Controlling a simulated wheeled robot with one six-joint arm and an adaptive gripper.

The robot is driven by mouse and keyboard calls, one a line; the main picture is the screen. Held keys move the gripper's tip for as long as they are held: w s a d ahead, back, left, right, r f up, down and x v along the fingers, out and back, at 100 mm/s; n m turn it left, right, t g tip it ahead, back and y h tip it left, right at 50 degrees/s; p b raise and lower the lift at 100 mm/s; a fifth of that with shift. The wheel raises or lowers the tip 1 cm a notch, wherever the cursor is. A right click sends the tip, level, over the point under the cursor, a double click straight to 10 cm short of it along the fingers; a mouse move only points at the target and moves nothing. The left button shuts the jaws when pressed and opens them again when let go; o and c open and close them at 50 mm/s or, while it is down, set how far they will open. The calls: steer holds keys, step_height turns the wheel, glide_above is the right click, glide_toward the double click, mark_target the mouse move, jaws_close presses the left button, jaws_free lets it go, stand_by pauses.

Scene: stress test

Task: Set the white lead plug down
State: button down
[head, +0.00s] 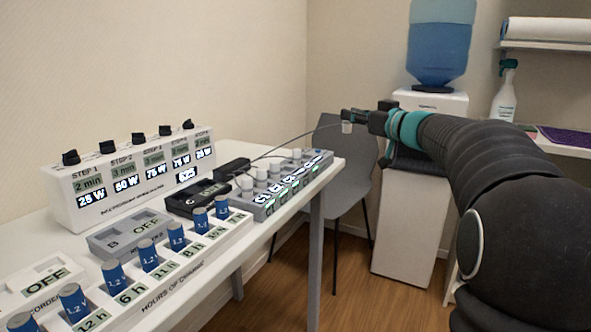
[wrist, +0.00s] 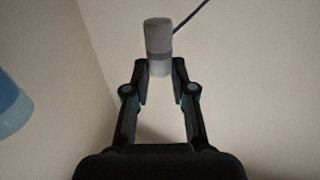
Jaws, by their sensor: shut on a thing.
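The white lead plug (head: 347,128) is in my gripper (head: 356,115), held up in the air beyond the right end of the white table (head: 334,165). In the wrist view my gripper (wrist: 159,78) is shut on the plug (wrist: 158,37), a pale cylinder with a darker grey band. The plug sticks out past the fingertips. A thin dark lead (head: 300,138) runs from the plug down to the left, towards the devices on the table. It also shows at the top of the wrist view (wrist: 190,15).
A grey socket block (head: 268,207) with several white plugs stands at the table's right end, beside a black device (head: 196,198). A grey chair (head: 345,165) and a water cooler (head: 440,50) are behind.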

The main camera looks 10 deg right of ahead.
steer(key=s+a+n+g+y, duration=0.3)
steer(key=s+a+y, duration=0.1)
steer(key=b, duration=0.2)
glide_above(293, 171)
step_height(293, 171, down, 7)
steer(key=shift+s, duration=0.15)
steer(key=shift+f+b, duration=0.45)
steer(key=shift+f, duration=1.45)
steer(key=shift+f, duration=0.2)
steer(key=c, duration=1)
jaws_free()
steer(key=shift+o, duration=0.2)
steer(key=shift+r, duration=0.25)
steer(key=v, duration=1.2)
